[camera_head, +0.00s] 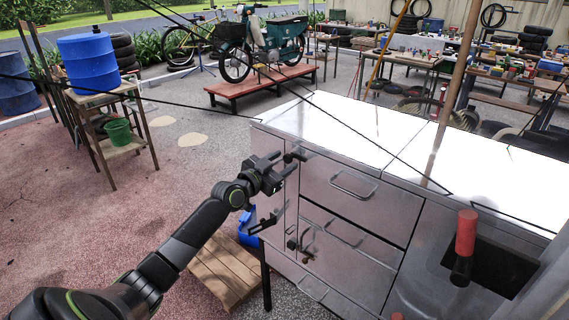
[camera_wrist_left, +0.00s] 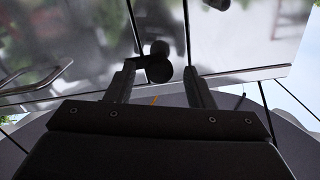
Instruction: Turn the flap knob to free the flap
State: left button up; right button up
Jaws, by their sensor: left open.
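A small dark knob (camera_head: 297,153) sits near the top left corner of the metal cart's front (camera_head: 335,190). In the left wrist view the knob (camera_wrist_left: 158,64) shows as a dark round piece just beyond the fingertips, between them and closer to the left finger. My left gripper (camera_head: 287,164) is open and empty beside the knob; whether it touches cannot be told. In the left wrist view its two fingers (camera_wrist_left: 160,80) stand apart. Which panel is the flap is not clear. My right gripper is not in view.
Drawer handles (camera_head: 353,186) stick out from the cart's front. A red-topped upright handle (camera_head: 465,235) stands at the right. A wooden crate (camera_head: 224,268) and a blue bin (camera_head: 247,228) are on the ground below my left arm. A wooden stand with a blue drum (camera_head: 90,62) is at left.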

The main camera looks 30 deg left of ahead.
pick_arm(q)
jog(key=shift+w+d, duration=0.1)
jog(key=shift+w, duration=0.6)
jog(key=shift+c, duration=0.2)
jog(key=c, duration=0.9)
jog(key=shift+c, duration=0.2)
